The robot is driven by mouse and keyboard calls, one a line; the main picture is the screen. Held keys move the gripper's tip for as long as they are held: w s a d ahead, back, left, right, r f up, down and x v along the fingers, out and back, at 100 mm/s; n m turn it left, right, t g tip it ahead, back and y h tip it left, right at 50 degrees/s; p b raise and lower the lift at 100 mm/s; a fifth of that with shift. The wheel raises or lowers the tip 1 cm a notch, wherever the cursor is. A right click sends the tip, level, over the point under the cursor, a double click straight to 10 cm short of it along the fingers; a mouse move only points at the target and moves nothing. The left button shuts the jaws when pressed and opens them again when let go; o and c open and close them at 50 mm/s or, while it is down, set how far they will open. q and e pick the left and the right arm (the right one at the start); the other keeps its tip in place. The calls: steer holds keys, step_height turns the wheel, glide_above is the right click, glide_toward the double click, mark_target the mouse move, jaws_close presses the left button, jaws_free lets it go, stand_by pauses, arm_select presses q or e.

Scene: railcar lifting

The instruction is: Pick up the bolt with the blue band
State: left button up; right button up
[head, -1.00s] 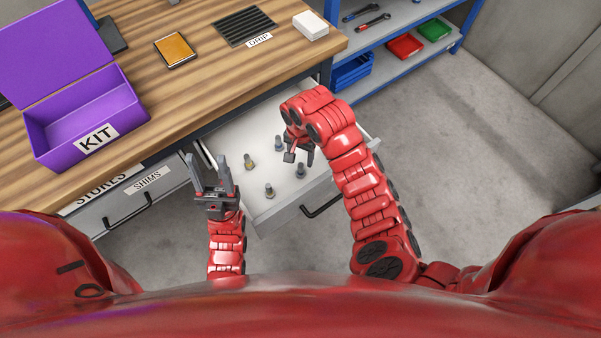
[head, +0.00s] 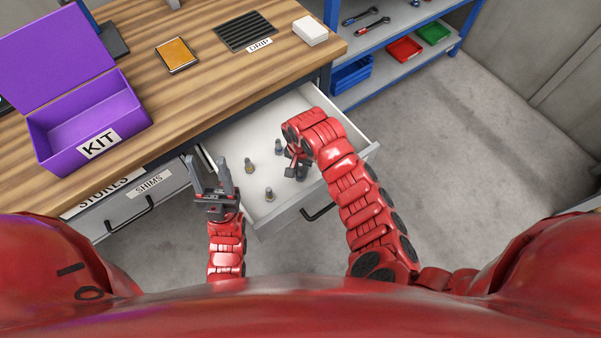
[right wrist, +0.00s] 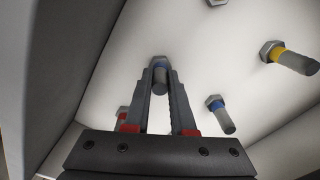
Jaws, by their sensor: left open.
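In the right wrist view a bolt with a blue band (right wrist: 160,74) stands between the fingers of my right gripper (right wrist: 160,88), which fit closely against both sides. In the head view my right gripper (head: 297,166) is low in the open drawer, partly hidden by its arm. A second blue-banded bolt (right wrist: 221,116) stands apart to the right in the wrist view. A yellow-banded bolt (right wrist: 292,58) stands further right. Another bolt shows partly behind the left finger, and one is cut off at the top. My left gripper (head: 213,176) is open and empty by the drawer's left side.
The pale drawer (head: 236,137) is pulled out under the wooden bench. Its walls surround the bolts. An open purple KIT box (head: 134,118) stands on the bench at left. A blue-framed shelf (head: 395,62) is at right. The floor right of the drawer is clear.

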jaws_close()
steer(key=shift+r, duration=0.1)
